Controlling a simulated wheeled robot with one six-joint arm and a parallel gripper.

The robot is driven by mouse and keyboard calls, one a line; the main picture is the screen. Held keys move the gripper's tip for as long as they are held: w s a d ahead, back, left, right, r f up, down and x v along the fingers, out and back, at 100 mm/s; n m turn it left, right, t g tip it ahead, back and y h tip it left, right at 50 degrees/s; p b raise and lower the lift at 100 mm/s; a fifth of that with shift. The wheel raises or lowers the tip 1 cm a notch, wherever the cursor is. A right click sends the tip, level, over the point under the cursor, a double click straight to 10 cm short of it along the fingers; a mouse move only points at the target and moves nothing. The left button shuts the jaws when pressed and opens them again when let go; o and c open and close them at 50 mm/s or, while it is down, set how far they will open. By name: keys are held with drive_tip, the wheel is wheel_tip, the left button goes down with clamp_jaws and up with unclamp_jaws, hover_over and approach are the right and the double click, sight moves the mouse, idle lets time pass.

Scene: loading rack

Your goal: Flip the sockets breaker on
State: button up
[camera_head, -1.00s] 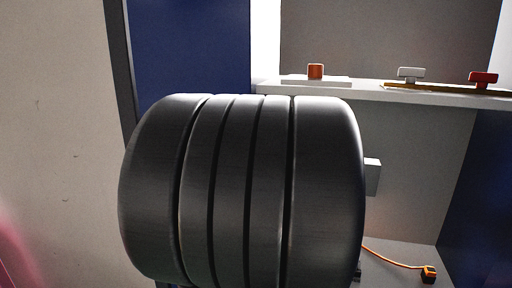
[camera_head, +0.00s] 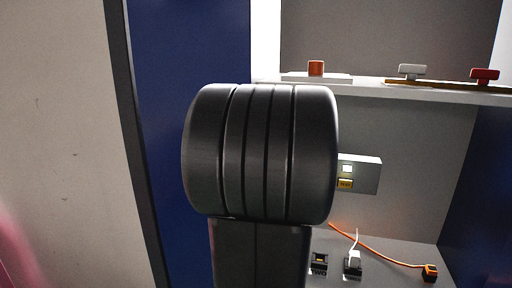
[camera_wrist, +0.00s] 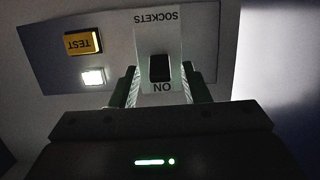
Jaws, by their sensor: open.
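The sockets breaker (camera_wrist: 159,67) is a black toggle on a white plate marked SOCKETS and ON. The lettering appears upside down in the wrist view. The toggle sits close to the ON lettering. My gripper (camera_wrist: 159,72) is open, with one finger on each side of the toggle and the plate's lower part. I cannot tell whether a finger touches it. The grey breaker panel (camera_head: 371,175) shows in the head view, its left part hidden behind my arm; the toggle and gripper are hidden there.
The panel has a yellow TEST button (camera_wrist: 83,43) and a lit white lamp (camera_wrist: 93,77). Above it, a shelf (camera_head: 365,91) carries orange, white and red handles. Below are a black socket (camera_head: 319,263), a white plug (camera_head: 353,260) and an orange cable with a plug (camera_head: 429,271).

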drive_tip(key=p+v, duration=0.4)
drive_tip(key=v, duration=1)
drive_tip(key=w+d+f+b, duration=0.1)
drive_tip(key=w+f+b, duration=0.1)
drive_tip(key=w+b, duration=0.2)
drive_tip(key=w+d+f+t+b, duration=0.1)
drive_tip(key=w+b, duration=0.3)
drive_tip(key=w, duration=0.5)
drive_tip(key=shift+d+f, duration=0.4)
drive_tip(key=shift+d, duration=0.45)
drive_tip(key=shift+w+b, duration=0.1)
drive_tip(key=shift+b, duration=0.45)
drive_tip(key=t+b, duration=0.1)
drive_tip(key=b, duration=0.4)
drive_tip(key=f+t+h+b, duration=0.1)
drive_tip(key=t+b, duration=0.1)
drive_tip(key=b, duration=0.4)
drive_tip(key=shift+s+f+b, duration=0.2)
drive_tip(key=shift+b, duration=0.1)
drive_tip(key=shift+f+t+b, duration=0.1)
drive_tip(key=shift+t+b, duration=0.2)
drive_tip(key=shift+b, duration=0.5)
